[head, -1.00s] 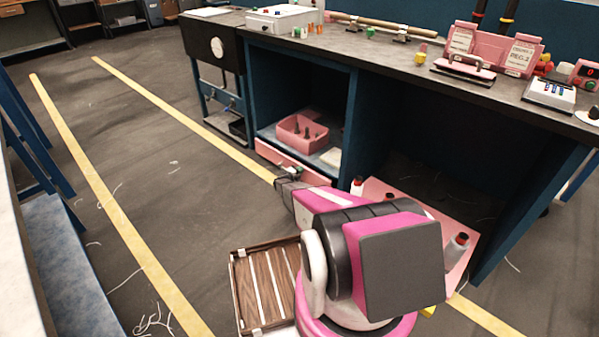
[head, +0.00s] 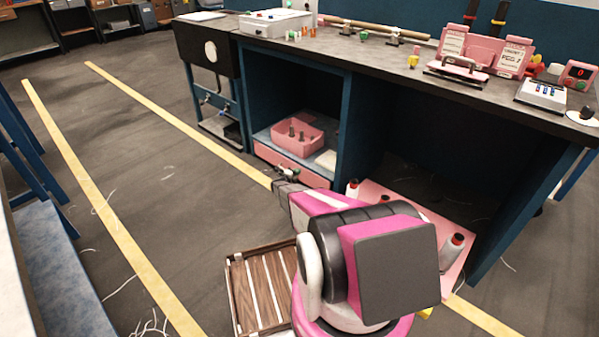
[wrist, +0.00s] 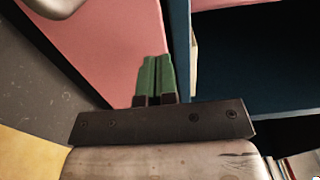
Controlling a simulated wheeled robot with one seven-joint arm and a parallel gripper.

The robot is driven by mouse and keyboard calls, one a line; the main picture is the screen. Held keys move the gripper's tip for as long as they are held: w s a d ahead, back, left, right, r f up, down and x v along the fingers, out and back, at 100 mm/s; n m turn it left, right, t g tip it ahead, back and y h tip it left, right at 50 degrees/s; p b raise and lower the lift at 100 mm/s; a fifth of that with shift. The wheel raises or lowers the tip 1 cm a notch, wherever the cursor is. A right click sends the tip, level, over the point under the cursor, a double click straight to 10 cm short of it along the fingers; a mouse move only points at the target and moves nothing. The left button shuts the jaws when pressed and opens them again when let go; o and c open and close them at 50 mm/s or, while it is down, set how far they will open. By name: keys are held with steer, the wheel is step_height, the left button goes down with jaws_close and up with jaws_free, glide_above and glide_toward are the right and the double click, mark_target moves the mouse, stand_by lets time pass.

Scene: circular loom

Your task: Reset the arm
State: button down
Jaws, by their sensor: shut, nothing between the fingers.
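My gripper shows in the wrist view (wrist: 156,80), its two green fingers side by side and shut, with nothing between them. In the head view my pink, black and white arm reaches forward from the lower middle, and its small gripper end (head: 290,174) is in front of the pink drawer (head: 268,154) under the cabinet shelf. The wrist view shows the pink drawer front (wrist: 100,40) close by, with part of a grey handle (wrist: 52,6) at the top left. I cannot tell whether the fingers touch the drawer.
A workbench (head: 420,75) with a blue frame runs along the back. A pink bin (head: 298,135) sits on its shelf. A pink tray (head: 380,190) with spools is right of my arm. A wooden slatted crate (head: 258,290) stands left. The floor between yellow lines is mostly clear.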

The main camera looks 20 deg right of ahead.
steer(key=v, duration=0.9)
steer(key=a+r+n+t+y, duration=0.3)
steer(key=r+n+y, duration=0.1)
steer(key=r, duration=0.3)
steer(key=a+r+n+t+y, duration=0.2)
steer(key=a+r+n+y, duration=0.25)
steer(key=r, duration=0.25)
steer(key=s+a+r+n+g+y, duration=0.2)
steer(key=s+a+r+n+y, duration=0.5)
steer(key=s+r+n, duration=0.25)
steer(key=s+r+n+g, duration=0.4)
steer(key=s+r, duration=0.1)
steer(key=s, duration=0.7)
steer(key=s+r+n+g, duration=0.4)
steer(key=s+r, duration=0.2)
steer(key=s, duration=0.7)
steer(key=s+r+n+g, duration=0.4)
steer(key=s+r, duration=0.2)
steer(key=s, duration=0.6)
steer(key=shift+s+a+r, duration=0.15)
steer(key=shift+s+a, duration=0.25)
steer(key=shift+a, duration=0.05)
